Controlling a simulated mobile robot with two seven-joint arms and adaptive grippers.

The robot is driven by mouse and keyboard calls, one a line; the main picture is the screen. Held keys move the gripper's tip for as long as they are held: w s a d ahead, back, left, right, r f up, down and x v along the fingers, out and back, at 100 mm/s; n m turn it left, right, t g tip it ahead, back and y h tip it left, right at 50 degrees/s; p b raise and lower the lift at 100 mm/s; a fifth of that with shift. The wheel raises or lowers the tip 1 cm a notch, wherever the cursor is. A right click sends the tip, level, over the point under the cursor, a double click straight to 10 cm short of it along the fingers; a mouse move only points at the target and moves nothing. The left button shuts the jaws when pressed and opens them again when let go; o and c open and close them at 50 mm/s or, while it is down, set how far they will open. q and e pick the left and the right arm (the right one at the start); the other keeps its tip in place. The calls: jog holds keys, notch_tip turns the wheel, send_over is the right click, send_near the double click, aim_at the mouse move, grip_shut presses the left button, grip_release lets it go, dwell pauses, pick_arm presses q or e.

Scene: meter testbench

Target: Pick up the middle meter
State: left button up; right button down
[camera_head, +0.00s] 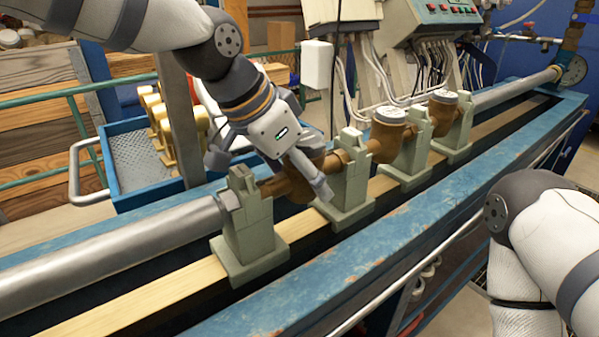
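Three brown meters sit in a row on the bench between grey-green supports. The middle meter (387,136) has a white-topped round lid and stands upright between two supports. The far meter (443,107) is behind it to the right. The near meter (311,161) is partly hidden by my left gripper (268,178). That gripper is tilted down over the near meter's pipe, left of the middle meter and apart from it.
A grey pipe (120,243) runs into the nearest support (247,232). The blue bench rail (400,217) lies in front. A blue tray (127,158) with brass-coloured parts stands behind left. Cables and a control box (438,14) stand behind the meters.

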pick_arm(q)
jog(key=shift+s+r, duration=0.1)
jog(key=shift+r, duration=0.1)
jog(key=c, duration=1.4)
notch_tip(320, 180, up, 10)
jog(key=shift+d+r, duration=0.1)
jog(key=shift+r, duration=0.05)
grip_shut()
